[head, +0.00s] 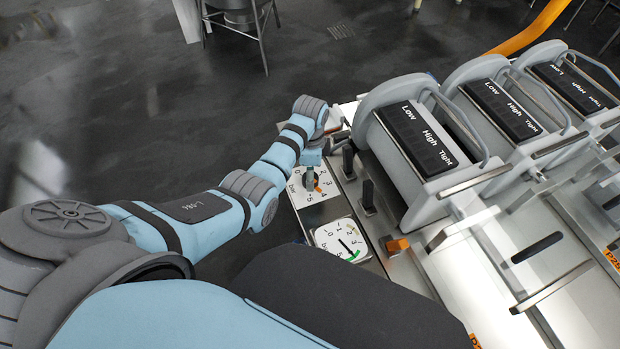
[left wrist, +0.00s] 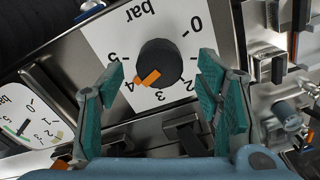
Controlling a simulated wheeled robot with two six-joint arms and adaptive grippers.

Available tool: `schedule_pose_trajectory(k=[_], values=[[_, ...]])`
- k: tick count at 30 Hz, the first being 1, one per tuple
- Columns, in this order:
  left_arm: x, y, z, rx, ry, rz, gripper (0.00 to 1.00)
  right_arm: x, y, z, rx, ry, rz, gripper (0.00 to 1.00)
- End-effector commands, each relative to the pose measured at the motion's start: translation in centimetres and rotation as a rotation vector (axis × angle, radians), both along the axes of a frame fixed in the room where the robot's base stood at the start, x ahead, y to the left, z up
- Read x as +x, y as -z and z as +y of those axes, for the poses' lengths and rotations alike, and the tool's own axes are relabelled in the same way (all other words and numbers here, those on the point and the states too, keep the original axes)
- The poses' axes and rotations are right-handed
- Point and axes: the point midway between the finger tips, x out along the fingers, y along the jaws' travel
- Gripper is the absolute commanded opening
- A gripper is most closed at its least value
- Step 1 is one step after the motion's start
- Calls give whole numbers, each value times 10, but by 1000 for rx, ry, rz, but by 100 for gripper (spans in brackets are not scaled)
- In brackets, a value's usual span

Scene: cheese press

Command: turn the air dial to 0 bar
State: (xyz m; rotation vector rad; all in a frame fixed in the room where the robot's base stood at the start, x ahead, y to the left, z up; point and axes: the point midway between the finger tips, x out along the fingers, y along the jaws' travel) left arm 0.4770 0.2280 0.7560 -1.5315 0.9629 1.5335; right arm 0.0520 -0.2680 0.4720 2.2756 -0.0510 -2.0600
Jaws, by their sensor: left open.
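The air dial is a black round knob (left wrist: 159,62) with an orange pointer, on a white plate marked 0 to 5 and "bar". In the left wrist view the pointer aims at about the 4. In the head view the dial plate (head: 325,194) lies under the end of my left arm, and part of the knob is covered. My left gripper (head: 311,168) is open and empty. In the left wrist view its two green-padded fingers stand on either side of the knob, with gaps to it. My right gripper is not in view.
A white pressure gauge (head: 341,241) with a needle and green band sits beside the dial plate. Dark levers (head: 368,196) stand close to the right of it. Grey press drums (head: 405,150) marked Low, High and Tight fill the right. The floor at the left is clear.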

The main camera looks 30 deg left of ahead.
Motion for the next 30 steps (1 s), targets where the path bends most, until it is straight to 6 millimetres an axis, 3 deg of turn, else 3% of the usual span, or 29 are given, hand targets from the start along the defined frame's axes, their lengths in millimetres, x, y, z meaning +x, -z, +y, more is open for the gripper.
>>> schedule_pose_trajectory(k=[3,11,20,30], values=[[0,14,0,0,0,0,59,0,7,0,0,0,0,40],[0,14,0,0,0,0,59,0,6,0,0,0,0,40],[0,14,0,0,0,-1,11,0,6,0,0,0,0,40],[0,13,0,0,-40,-1,11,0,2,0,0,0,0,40]])
